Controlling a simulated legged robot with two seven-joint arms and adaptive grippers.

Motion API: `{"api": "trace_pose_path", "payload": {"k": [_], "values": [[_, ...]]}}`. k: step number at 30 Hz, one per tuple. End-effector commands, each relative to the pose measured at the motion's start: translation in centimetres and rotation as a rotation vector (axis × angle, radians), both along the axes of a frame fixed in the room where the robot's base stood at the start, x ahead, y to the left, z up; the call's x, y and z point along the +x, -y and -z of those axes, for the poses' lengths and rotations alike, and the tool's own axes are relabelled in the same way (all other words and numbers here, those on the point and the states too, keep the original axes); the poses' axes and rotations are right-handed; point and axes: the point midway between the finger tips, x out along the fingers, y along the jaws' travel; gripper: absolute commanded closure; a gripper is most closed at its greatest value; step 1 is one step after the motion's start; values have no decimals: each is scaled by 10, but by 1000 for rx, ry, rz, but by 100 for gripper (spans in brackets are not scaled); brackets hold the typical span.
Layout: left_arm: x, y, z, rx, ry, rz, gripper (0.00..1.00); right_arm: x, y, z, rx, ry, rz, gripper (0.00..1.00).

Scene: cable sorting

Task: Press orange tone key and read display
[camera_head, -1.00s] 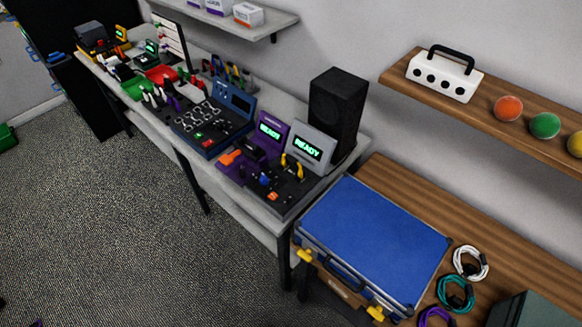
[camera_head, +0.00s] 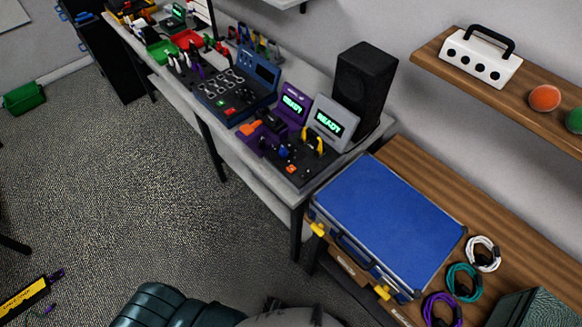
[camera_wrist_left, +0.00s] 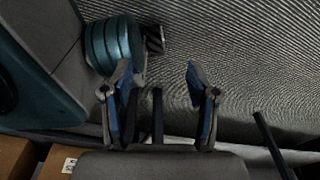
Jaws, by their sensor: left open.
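A tester with a grey display (camera_head: 328,122) reading READY in green stands at the near end of the grey bench. An orange key (camera_head: 291,169) sits on its dark base, with a blue knob and yellow plugs close by. To its left, a purple device with its own display (camera_head: 292,103) also reads READY and has an orange part (camera_head: 249,128) at its front. My left gripper (camera_wrist_left: 158,68) shows in the left wrist view, open and empty over the carpet, away from the tester. Neither gripper shows in the head view.
A black speaker (camera_head: 363,90) stands behind the tester. A blue case (camera_head: 390,222) lies on the wooden bench to the right, near coiled cables (camera_head: 463,281). A wooden shelf (camera_head: 430,50) hangs above. Open carpet (camera_head: 130,190) lies in front of the bench.

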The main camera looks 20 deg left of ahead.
Motion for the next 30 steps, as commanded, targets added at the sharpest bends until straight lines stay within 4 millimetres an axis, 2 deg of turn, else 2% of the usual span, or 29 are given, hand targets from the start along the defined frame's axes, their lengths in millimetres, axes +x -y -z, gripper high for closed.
{"api": "trace_pose_path", "payload": {"k": [3, 10, 30], "values": [[0, 0, 0, 0, 0, 0, 43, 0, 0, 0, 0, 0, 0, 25], [0, 0, 0, 0, 0, 0, 100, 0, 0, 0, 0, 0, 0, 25], [-1, 0, 0, 0, 0, 0, 100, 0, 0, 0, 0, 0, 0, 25]]}}
